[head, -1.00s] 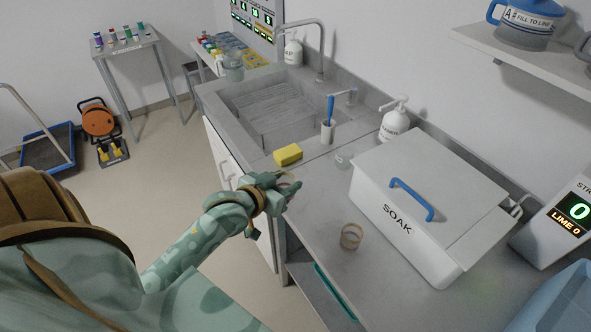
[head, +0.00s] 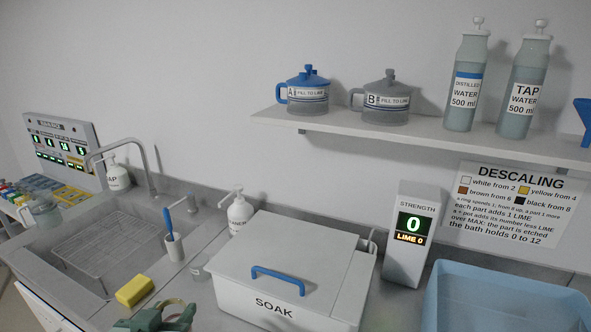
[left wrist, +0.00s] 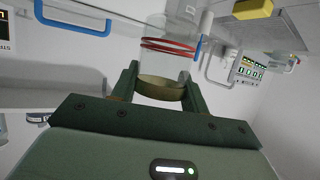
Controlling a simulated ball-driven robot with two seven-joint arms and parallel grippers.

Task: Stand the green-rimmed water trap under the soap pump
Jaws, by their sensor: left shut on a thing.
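My left gripper (head: 163,318) shows only in part at the bottom edge of the head view, in front of the yellow sponge. In the left wrist view the left gripper (left wrist: 158,82) is shut on a clear cup-like part (left wrist: 168,62), apparently the water trap. It has an olive-brown band between the fingers and red rings beyond them; I cannot make out a clearly green rim. A white soap pump (head: 118,177) stands behind the sink by the tap. Another white pump bottle (head: 240,213), its label hard to read, stands behind the soak box. My right gripper is out of view.
The sink (head: 90,245) holds a wire rack. A yellow sponge (head: 134,291), a brush in a holder (head: 174,246) and a small clear cup (head: 200,266) are on the counter. The lidded soak box (head: 290,268), strength meter (head: 411,235) and blue tub (head: 505,300) fill the right.

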